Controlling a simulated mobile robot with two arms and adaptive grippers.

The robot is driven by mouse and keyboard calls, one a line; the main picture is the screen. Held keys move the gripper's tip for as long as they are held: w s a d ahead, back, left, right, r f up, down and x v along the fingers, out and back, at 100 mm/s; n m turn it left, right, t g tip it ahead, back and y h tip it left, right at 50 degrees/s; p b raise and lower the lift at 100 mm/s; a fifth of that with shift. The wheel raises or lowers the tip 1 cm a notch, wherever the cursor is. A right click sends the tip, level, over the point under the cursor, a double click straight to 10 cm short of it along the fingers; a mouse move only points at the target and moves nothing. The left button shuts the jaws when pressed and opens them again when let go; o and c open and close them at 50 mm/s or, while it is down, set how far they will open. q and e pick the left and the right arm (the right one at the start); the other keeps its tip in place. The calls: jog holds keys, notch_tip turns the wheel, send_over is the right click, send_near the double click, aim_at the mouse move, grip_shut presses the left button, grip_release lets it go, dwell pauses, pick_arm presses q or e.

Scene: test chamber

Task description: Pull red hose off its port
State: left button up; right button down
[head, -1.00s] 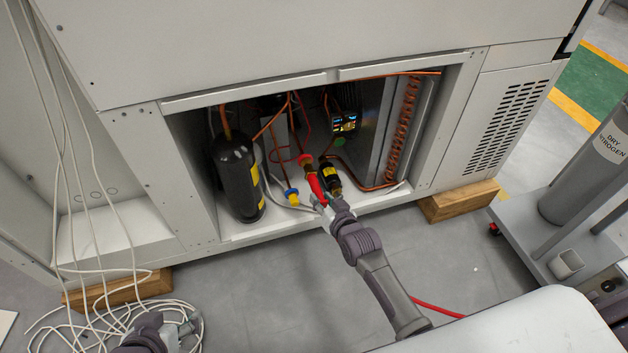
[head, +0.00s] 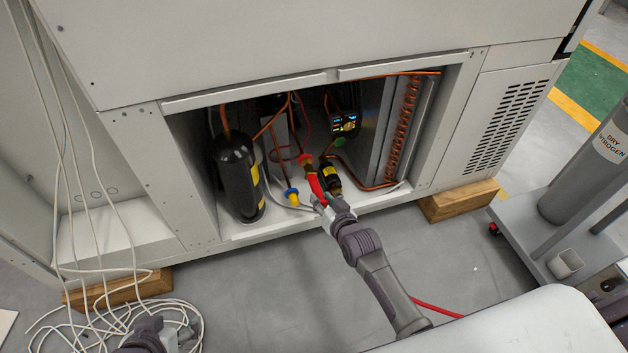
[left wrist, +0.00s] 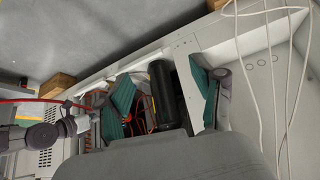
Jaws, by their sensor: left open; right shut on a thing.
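The red hose (head: 315,186) is inside the open bay of the cabinet, running from near the red-marked port (head: 305,159) down to my right gripper (head: 322,202). My right gripper is shut on the red hose at the bay's front edge. A brass-coloured part shows between the red mark and the hose; I cannot tell whether the hose still sits on it. More red hose (head: 437,308) shows behind my right arm, and in the left wrist view (left wrist: 40,101). My left gripper (head: 188,336) is open and empty, low at the left, away from the hose; its spread fingers show in the left wrist view (left wrist: 163,98).
A black cylinder (head: 238,178) stands left in the bay. Copper coils (head: 402,128) are at the right. Loose white cables (head: 95,318) lie near my left gripper. A gas-bottle cart (head: 545,235) stands right.

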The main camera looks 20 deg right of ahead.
pick_arm(q)
jog(key=shift+s, duration=0.1)
pick_arm(e)
jog(key=shift+s, duration=0.1)
jog(key=shift+s+p, duration=0.45)
jog(key=shift+s, duration=0.05)
pick_arm(q)
jog(key=shift+s+a+f+g+y+p, duration=0.15)
jog(key=shift+s+a+g, duration=0.15)
jog(key=shift+s+g, duration=0.45)
jog(key=shift+s+a+f+g+y+p, duration=0.1)
jog(key=shift+s+a+f+g, duration=0.15)
jog(key=shift+s, duration=0.8)
jog(key=shift+s+a+f+g+y+p, duration=0.15)
jog(key=shift+s+a+g, duration=0.15)
jog(key=shift+s+g, duration=0.45)
pick_arm(e)
jog(key=shift+s, duration=0.45)
pick_arm(q)
jog(key=shift+s, duration=0.15)
jog(key=shift+r, duration=0.15)
pick_arm(e)
jog(key=shift+s, duration=0.15)
pick_arm(q)
jog(key=shift+r+p, duration=0.5)
jog(key=shift+p, duration=0.3)
pick_arm(e)
jog(key=s, duration=0.2)
jog(key=shift+s+d, duration=0.1)
jog(key=shift+s, duration=0.3)
